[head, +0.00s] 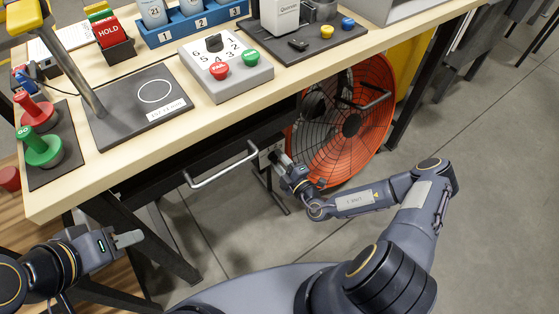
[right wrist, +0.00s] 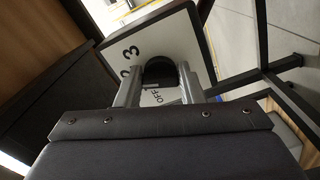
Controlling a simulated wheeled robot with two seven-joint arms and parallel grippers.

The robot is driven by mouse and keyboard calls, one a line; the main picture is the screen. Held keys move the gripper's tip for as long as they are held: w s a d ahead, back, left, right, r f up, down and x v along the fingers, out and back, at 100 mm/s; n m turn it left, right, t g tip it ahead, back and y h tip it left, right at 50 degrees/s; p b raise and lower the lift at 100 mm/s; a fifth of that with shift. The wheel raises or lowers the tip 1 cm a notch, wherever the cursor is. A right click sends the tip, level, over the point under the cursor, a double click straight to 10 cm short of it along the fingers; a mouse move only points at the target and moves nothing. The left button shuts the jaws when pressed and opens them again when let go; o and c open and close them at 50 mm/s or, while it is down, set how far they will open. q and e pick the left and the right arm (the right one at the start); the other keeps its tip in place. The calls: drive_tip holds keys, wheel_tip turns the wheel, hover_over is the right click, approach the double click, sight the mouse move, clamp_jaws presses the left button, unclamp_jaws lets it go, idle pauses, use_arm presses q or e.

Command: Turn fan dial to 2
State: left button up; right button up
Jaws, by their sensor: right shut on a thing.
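The fan (head: 345,130) is a large orange drum with a black wire grille, standing on the floor under the table. The knob's pointer is hard to make out. In the head view my right gripper (head: 279,160) reaches the panel, mostly hiding it. My left gripper (head: 128,239) is empty near the table's front left corner; its finger gap is not clear.
The table edge and a drawer with a metal handle (head: 221,166) lie beside my right gripper. A grey control box (head: 226,68) with its own numbered dial and red and green buttons stands on the table. Table legs border the fan.

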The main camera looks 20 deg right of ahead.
drive_tip(key=o, duration=1)
drive_tip(key=v, duration=0.7)
drive_tip(key=shift+s+d+p, duration=0.1)
drive_tip(key=shift+s+p, duration=0.2)
drive_tip(key=shift+s, duration=0.1)
drive_tip(key=shift+r, duration=0.1)
